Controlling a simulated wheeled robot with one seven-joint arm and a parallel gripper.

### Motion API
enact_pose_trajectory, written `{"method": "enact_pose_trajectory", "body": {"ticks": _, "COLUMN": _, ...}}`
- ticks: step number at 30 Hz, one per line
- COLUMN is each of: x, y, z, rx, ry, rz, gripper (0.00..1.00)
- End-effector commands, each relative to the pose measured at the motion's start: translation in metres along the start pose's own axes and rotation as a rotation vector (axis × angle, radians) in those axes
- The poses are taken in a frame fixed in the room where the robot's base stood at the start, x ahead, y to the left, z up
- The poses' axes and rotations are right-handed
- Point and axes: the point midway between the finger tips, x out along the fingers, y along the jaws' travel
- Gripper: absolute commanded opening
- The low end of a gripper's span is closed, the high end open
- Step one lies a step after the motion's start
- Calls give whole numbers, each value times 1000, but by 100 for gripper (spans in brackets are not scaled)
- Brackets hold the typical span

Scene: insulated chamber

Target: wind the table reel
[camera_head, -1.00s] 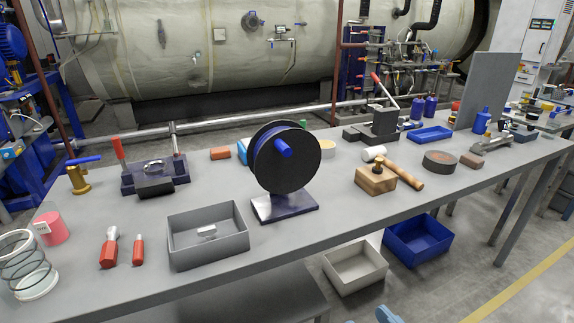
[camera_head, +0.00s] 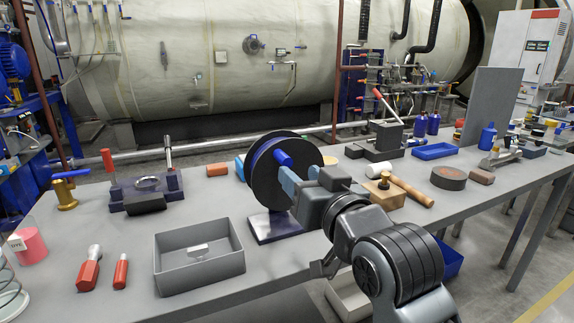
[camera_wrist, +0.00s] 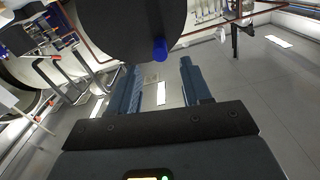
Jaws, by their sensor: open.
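The table reel is a black disc (camera_head: 262,190) with a blue rim inside, upright on a dark base plate (camera_head: 272,228) on the grey table. Its blue crank handle (camera_head: 282,158) sticks out from the face toward me. My gripper (camera_head: 299,177) is open and empty, close in front of the reel at its right side. In the wrist view the disc (camera_wrist: 125,25) fills the top, and the handle (camera_wrist: 160,48) shows just beyond and between the spread blue fingertips (camera_wrist: 160,66). The fingers do not appear closed around it. My arm hides part of the reel's lower right.
A grey tray (camera_head: 198,265) stands left of the reel. A wooden block (camera_head: 384,193) and a mallet (camera_head: 405,188) lie to the right. A clamp-like fixture (camera_head: 145,190) with a red-handled lever is at the back left. Red-handled tools (camera_head: 90,268) lie front left.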

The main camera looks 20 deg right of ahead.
Motion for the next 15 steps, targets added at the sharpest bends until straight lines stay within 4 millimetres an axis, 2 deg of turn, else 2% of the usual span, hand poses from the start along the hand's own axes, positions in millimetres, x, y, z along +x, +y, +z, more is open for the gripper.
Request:
{"method": "enact_pose_trajectory", "body": {"ticks": 9, "x": 48, "y": 0, "z": -1, "rx": 0, "ry": 0, "rz": 0, "gripper": 48}}
{"method": "enact_pose_trajectory", "body": {"ticks": 15, "x": 66, "y": 0, "z": 0, "rx": 0, "ry": 0, "rz": 0, "gripper": 48}}
